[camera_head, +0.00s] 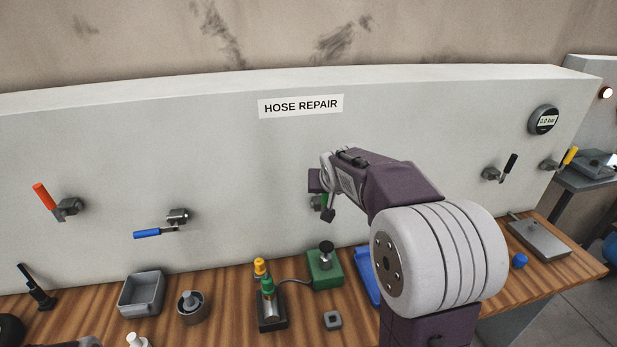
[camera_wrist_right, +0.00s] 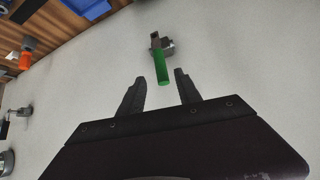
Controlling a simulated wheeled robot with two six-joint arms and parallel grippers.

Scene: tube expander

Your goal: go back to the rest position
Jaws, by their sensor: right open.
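My right arm comes in from the lower right in the head view and reaches toward the wall panel (camera_head: 230,140). In the right wrist view my right gripper (camera_wrist_right: 159,77) is open, its two dark fingers spread and nothing clamped between them. A valve with a green handle (camera_wrist_right: 161,67) is on the panel just beyond the fingertips, and the handle's end points toward the gap. In the head view this green handle (camera_head: 323,201) is mostly hidden behind my right wrist. My left gripper is not clearly seen.
More valves have orange (camera_head: 44,196), blue (camera_head: 147,233), black (camera_head: 511,163) and yellow (camera_head: 570,156) handles. A gauge (camera_head: 543,120) reads 0.0 bar. The wooden bench (camera_head: 232,296) below holds a grey bin (camera_head: 141,294), a green block (camera_head: 325,270) and a blue tray (camera_head: 366,276).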

